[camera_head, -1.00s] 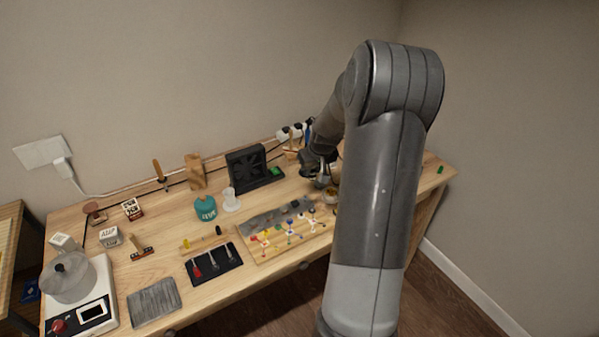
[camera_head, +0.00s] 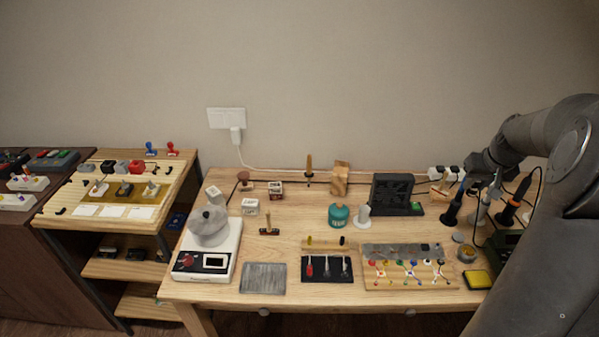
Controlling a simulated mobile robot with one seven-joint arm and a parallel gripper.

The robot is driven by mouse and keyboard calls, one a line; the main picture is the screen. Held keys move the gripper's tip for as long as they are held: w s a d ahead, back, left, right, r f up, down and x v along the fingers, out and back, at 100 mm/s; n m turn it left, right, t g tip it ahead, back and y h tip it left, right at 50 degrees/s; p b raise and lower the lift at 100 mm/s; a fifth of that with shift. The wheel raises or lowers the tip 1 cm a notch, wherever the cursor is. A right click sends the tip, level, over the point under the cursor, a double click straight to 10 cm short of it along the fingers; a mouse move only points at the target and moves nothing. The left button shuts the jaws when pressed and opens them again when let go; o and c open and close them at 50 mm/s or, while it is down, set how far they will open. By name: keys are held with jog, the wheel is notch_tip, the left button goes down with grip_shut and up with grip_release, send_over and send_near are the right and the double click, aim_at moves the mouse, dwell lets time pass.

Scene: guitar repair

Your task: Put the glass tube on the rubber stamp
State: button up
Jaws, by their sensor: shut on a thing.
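My gripper (camera_head: 483,186) is at the right end of the workbench, above the soldering tools, partly masked by its own dark wrist. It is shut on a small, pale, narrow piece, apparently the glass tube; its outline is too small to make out. The rubber stamp is not certain. A brown stamp-like piece with a round top (camera_head: 244,180) stands at the back left of the workbench, far left of my gripper. A T-shaped wooden-handled piece (camera_head: 268,226) lies in front of it. Blue (camera_head: 151,148) and red (camera_head: 172,148) stamp-like pieces stand on the left bench.
A scale (camera_head: 210,262) with a pot stands at the left front. A teal bottle (camera_head: 338,214), black fan box (camera_head: 391,193) and wooden block (camera_head: 340,179) stand between. A tool tray (camera_head: 326,274) lies in front. My arm covers the right side.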

jog(key=w+a+n+y, duration=0.1)
jog(key=w+a+n, duration=0.1)
jog(key=w+a, duration=0.95)
jog(key=n+y, duration=0.2)
jog(key=n, duration=0.4)
send_over(244, 175)
jog(key=shift+g, duration=0.4)
notch_tip(244, 175, down, 12)
jog(key=shift+f, duration=2.3)
